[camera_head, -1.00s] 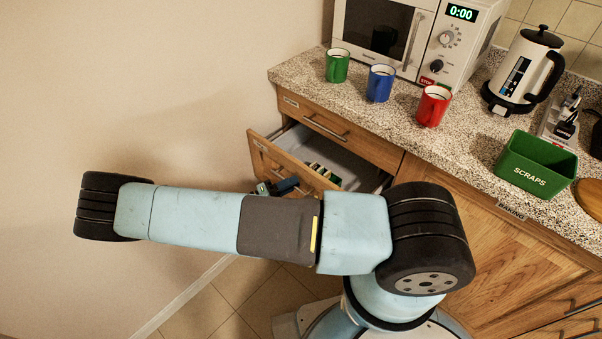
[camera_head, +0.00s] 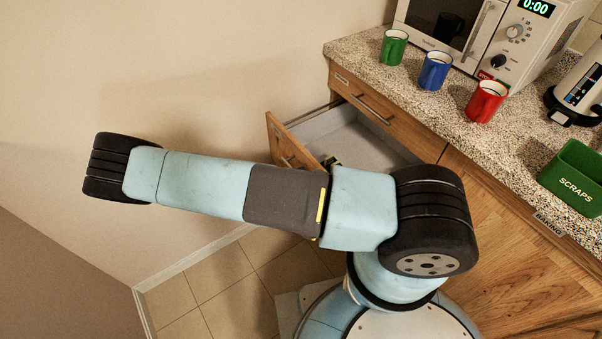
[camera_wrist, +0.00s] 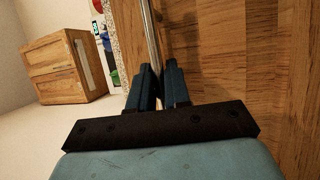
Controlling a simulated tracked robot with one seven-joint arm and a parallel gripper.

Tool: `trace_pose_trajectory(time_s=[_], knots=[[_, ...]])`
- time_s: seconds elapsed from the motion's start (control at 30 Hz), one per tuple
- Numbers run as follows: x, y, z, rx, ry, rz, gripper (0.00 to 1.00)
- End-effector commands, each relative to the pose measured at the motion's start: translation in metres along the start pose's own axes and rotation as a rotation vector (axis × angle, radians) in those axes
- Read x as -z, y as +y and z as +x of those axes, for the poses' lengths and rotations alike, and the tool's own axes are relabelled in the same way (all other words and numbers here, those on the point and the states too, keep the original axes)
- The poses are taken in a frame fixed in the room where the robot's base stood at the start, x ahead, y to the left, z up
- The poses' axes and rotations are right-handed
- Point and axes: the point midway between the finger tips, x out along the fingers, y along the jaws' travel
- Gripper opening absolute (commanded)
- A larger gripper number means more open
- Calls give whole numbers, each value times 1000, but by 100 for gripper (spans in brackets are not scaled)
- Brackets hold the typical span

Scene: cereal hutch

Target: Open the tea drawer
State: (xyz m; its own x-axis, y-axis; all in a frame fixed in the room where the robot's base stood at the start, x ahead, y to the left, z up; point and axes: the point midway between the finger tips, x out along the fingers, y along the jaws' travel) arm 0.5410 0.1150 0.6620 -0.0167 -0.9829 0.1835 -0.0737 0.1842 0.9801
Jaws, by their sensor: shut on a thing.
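The open drawer (camera_head: 352,136) is the one below the top drawer; it stands well out from the cabinet, its grey inside showing. Its wooden front (camera_head: 284,150) faces left, with a bar handle partly hidden by my arm. No label is readable on it. A small dark item shows at its near end, mostly covered. In the wrist view, the metal bar handle (camera_wrist: 152,40) runs between the fingers of my gripper (camera_wrist: 159,80), which is shut on it beside the wooden front (camera_wrist: 225,55). In the head view my gripper is hidden behind my arm.
The top drawer (camera_head: 395,118) is shut. Green (camera_head: 393,47), blue (camera_head: 435,71) and red (camera_head: 486,102) mugs stand on the counter before the microwave (camera_head: 470,35). A green scraps bin (camera_head: 573,180) is at right. Tiled floor (camera_head: 205,285) is free at lower left.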

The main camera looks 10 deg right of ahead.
Motion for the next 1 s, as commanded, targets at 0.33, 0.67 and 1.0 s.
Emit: trace_pose_trajectory(time_s=[0.33, 0.67, 1.0], knots=[[2, -2, -3, 10, 9, 0, 23], [2, -1, -2, 6, 5, 1, 23], [4, -1, -40, 7, 8, 3, 23]])
